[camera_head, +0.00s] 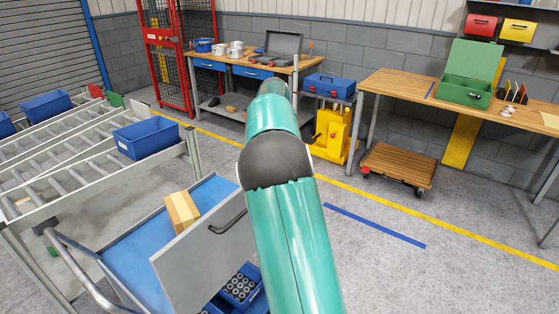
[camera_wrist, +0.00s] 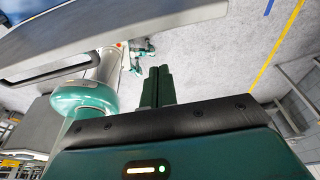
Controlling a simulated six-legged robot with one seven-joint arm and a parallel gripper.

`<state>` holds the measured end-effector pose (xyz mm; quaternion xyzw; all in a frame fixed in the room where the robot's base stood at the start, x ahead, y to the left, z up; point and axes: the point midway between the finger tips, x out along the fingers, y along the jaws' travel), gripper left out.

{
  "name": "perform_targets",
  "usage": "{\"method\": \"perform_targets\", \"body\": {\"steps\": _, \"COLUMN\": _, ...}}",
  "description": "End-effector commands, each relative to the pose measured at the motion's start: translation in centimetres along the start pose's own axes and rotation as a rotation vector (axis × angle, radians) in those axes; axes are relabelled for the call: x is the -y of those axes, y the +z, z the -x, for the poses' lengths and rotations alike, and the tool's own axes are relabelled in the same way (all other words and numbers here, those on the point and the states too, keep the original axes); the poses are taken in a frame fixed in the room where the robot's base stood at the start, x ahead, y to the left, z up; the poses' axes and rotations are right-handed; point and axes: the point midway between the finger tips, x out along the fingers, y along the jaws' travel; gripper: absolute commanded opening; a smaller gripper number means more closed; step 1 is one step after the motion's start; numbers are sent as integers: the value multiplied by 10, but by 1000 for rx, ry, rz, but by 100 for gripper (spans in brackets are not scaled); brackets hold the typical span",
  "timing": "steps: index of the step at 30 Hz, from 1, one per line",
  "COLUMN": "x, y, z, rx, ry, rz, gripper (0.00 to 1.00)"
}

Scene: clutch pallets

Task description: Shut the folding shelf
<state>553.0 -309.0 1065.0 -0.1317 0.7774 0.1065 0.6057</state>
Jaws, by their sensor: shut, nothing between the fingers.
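A grey flat panel with a dark handle, which looks like the folding shelf (camera_head: 190,272), stands tilted at the side of a blue-topped cart (camera_head: 130,256) in the head view. Its right part is hidden behind my arm. Small blue bins with dark round parts (camera_head: 240,287) show below it. My gripper (camera_wrist: 158,80) is shut and empty in the wrist view, its two dark green fingers side by side. A grey panel edge, perhaps the shelf's (camera_wrist: 130,38), crosses the upper left there, apart from the fingertips. The head view hides my gripper.
A yellow-tan box (camera_head: 182,210) sits on the cart against the panel. A roller conveyor with a blue bin (camera_head: 146,138) stands at left. Workbenches (camera_head: 240,68) and a wooden dolly (camera_head: 398,170) stand behind. The floor at right is clear.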

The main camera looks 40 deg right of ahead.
Motion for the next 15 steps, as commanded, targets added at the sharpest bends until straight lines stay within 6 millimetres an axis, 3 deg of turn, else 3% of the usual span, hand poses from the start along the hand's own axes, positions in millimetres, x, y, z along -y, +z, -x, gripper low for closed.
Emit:
{"method": "perform_targets", "body": {"steps": 6, "x": 3, "y": 6, "z": 45, "rx": 4, "ry": -6, "rz": 0, "gripper": 0}}
{"method": "perform_targets", "body": {"steps": 15, "x": 4, "y": 9, "z": 87, "rx": 1, "ry": -4, "rz": -1, "gripper": 0}}
